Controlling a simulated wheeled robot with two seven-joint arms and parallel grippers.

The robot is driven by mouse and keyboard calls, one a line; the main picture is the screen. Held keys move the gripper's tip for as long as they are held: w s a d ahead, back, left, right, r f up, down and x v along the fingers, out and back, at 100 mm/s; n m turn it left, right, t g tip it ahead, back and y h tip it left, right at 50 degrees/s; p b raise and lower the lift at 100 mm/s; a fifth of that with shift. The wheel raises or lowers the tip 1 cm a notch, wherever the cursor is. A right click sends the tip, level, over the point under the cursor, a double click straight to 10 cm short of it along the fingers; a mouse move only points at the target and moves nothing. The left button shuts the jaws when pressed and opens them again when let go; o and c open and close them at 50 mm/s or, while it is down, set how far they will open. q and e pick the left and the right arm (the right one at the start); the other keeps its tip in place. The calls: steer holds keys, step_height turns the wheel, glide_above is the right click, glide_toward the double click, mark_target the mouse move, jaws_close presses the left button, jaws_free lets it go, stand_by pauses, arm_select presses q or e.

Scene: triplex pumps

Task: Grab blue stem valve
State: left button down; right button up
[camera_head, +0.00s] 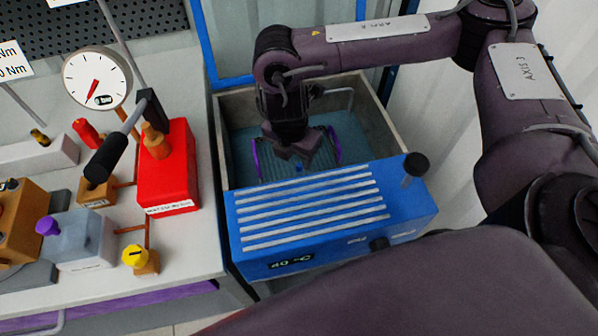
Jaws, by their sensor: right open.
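A small blue piece (299,168), which may be the blue stem valve, shows just below my right gripper inside the open bath. Most of it is too small or hidden to make out. My right gripper (298,153) points down into the bath, its jaws apart over a ribbed tray or basket with purple handles (336,146). I cannot tell whether the jaws touch the blue piece. My left gripper is not in view.
The bath has a grey rim (384,116) and a blue slatted housing (320,215) in front. At left, a bench (205,250) carries a red block (168,180), a dial gauge (97,78), a black-handled lever (107,157), and purple and yellow knobs (135,256).

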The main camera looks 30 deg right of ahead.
mark_target(299, 165)
steer(key=f+b, duration=0.1)
steer(key=f, duration=0.1)
steer(key=d+f, duration=0.1)
steer(key=f, duration=0.2)
steer(key=shift+w+b, duration=0.15)
steer(key=shift+b, duration=0.25)
steer(key=shift+w+d+f, duration=0.1)
steer(key=shift+f, duration=0.25)
steer(key=c, duration=0.8)
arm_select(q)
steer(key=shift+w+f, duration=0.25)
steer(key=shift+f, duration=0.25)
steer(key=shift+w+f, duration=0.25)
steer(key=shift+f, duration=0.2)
arm_select(e)
jaws_close()
